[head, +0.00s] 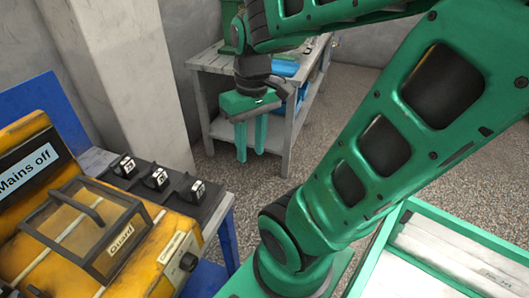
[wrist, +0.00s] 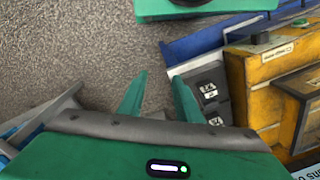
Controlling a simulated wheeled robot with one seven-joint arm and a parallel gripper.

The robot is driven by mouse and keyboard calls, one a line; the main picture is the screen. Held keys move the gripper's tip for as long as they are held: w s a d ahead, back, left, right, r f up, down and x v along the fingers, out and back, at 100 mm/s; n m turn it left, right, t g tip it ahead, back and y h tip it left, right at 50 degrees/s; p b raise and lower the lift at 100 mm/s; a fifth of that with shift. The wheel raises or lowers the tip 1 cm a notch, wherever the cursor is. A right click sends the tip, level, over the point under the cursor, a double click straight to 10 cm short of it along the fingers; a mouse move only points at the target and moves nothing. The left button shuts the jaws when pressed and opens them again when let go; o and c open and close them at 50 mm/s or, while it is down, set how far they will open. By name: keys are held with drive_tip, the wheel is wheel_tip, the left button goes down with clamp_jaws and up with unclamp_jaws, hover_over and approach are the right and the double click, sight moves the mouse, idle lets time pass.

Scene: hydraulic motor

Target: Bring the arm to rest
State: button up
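My green arm (head: 400,130) reaches up from the lower middle of the head view and bends back over the top. My gripper (head: 250,156) hangs from it with its fingers pointing down, in front of the grey bench. The two green fingers are apart with nothing between them. In the wrist view my gripper (wrist: 159,76) also shows a clear gap between its fingertips, with bare gravelly floor beyond.
A yellow machine (head: 20,262) with a "Mains off" display and a clear guard (head: 88,232) stands at the left. Black labelled blocks (head: 158,180) sit beside it on a blue-legged table. A grey bench (head: 205,62) holds blue things behind my gripper. A pale pillar (head: 125,75) rises at left.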

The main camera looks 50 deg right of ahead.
drive_tip(key=s+m, duration=0.1)
drive_tip(key=s+d+m, duration=0.1)
drive_tip(key=s, duration=0.1)
drive_tip(key=s+f+m, duration=0.1)
drive_tip(key=shift+s+d+m, duration=0.15)
drive_tip(key=shift+d+m, duration=0.15)
drive_tip(key=shift+m, duration=0.1)
